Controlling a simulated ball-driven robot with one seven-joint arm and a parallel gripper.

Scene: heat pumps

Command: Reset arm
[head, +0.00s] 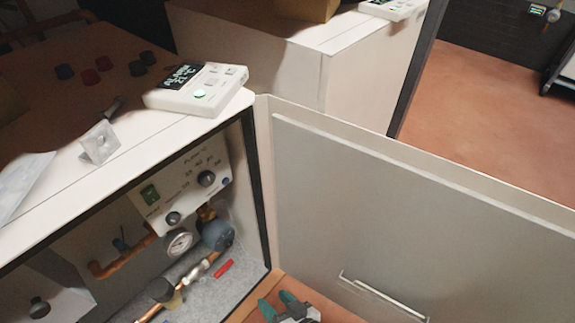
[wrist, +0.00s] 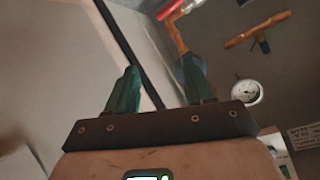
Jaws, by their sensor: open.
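My gripper (head: 279,304) shows at the bottom edge of the head view, its two green fingers spread apart. It is low in front of the open cabinet, near the foot of the open door (head: 400,215). In the wrist view my gripper (wrist: 158,78) has a clear gap between its green fingers and nothing between them. Most of my arm is out of the head view. The cabinet's inside, with copper pipes and a pressure gauge (wrist: 246,93), lies beyond the fingers in the wrist view.
The cabinet holds a control panel (head: 185,188), a gauge (head: 179,242) and a red piece (head: 223,268) on its grey floor. On top are a white display unit (head: 197,89), a small pale bracket (head: 100,143) and several dark and red caps. Floor at upper right (head: 480,110) is clear.

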